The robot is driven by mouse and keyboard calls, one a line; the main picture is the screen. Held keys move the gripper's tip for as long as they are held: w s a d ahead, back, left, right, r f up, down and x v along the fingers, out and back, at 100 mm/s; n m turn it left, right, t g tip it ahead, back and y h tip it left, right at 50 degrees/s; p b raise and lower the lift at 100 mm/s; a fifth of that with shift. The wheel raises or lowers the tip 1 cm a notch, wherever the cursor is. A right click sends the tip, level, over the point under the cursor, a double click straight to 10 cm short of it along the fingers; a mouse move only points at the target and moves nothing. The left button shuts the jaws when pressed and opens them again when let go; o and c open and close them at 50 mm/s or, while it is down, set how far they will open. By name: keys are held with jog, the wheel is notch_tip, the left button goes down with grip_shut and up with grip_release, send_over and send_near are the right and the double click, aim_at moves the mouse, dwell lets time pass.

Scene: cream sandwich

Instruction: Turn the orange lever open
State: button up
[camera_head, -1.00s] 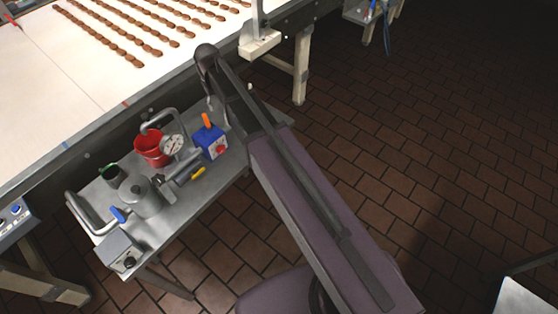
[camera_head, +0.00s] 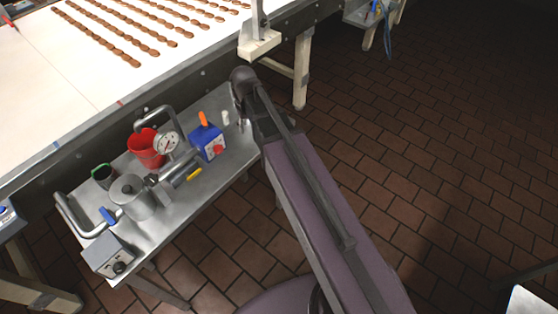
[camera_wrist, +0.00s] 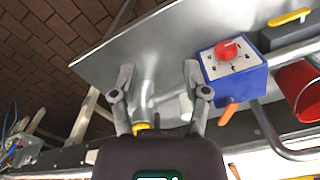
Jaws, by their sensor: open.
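The orange lever (camera_head: 204,119) sticks up from the blue box (camera_head: 207,141) on the metal side table. In the wrist view the lever (camera_wrist: 228,113) shows at the lower edge of the blue box (camera_wrist: 234,67), which has a red knob (camera_wrist: 227,50). My gripper (camera_wrist: 160,71) is open, with its two fingers spread over the table to the left of the box. A shiny metal cylinder shape (camera_wrist: 146,92) with a yellow part shows between the fingers. The right finger is close to the box; I cannot tell whether they touch. The lever is outside the fingers.
A red bucket (camera_head: 145,150), a gauge (camera_head: 166,143), metal pipes, a steel pot (camera_head: 132,197) and a grey control box (camera_head: 107,256) crowd the side table (camera_head: 190,205). The conveyor (camera_head: 60,85) with chocolates runs behind.

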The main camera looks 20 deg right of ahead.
jog(key=s+d+f+m+b, duration=0.1)
jog(key=s+d+f+b, duration=0.4)
jog(key=s, duration=0.5)
jog(key=shift+s+d+f+m+b, duration=0.4)
jog(key=shift+d+f, duration=0.3)
jog(key=shift+d, duration=0.3)
jog(key=shift+d, duration=0.1)
